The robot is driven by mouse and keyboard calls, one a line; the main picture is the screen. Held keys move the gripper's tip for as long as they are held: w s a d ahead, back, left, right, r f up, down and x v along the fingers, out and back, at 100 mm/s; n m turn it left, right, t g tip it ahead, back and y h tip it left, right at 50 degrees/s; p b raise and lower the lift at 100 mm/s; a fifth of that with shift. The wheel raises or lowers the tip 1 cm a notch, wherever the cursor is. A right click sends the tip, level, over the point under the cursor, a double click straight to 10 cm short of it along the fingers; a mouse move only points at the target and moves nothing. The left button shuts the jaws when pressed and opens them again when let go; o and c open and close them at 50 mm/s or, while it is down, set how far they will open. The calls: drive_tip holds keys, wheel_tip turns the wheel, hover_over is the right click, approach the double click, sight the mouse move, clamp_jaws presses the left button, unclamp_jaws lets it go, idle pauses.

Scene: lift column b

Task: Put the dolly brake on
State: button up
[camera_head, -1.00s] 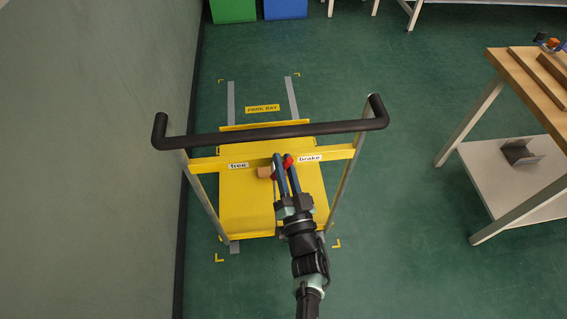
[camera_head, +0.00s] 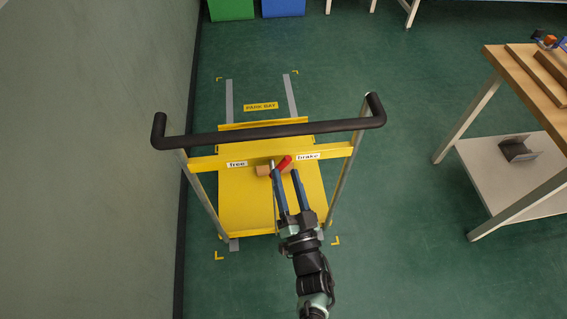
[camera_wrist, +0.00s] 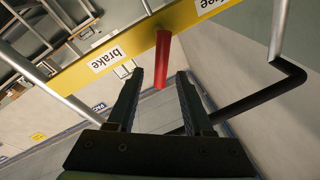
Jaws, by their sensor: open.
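The yellow dolly (camera_head: 235,205) stands by the wall with its black handle (camera_head: 270,134) toward me. Its yellow crossbar (camera_head: 205,162) carries a "free" label (camera_head: 237,163) at left and a "brake" label (camera_head: 307,156) at right. The red lever (camera_head: 284,162) on the crossbar leans up and right toward "brake". My gripper (camera_head: 285,171) is open just below the lever. In the wrist view the red lever (camera_wrist: 163,62) shows between the spread fingertips (camera_wrist: 160,74), with a gap on either side. I cannot tell its depth relative to them.
A small tan block (camera_head: 262,171) shows just left of the lever. The "PARK BAY" sign (camera_head: 261,106) and grey floor strips lie beyond the dolly. A workbench (camera_head: 515,80) stands at right. The floor between dolly and bench is clear.

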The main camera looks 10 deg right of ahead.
drive_tip(key=v, duration=0.8)
drive_tip(key=shift+s, duration=0.35)
drive_tip(key=shift+f, duration=0.1)
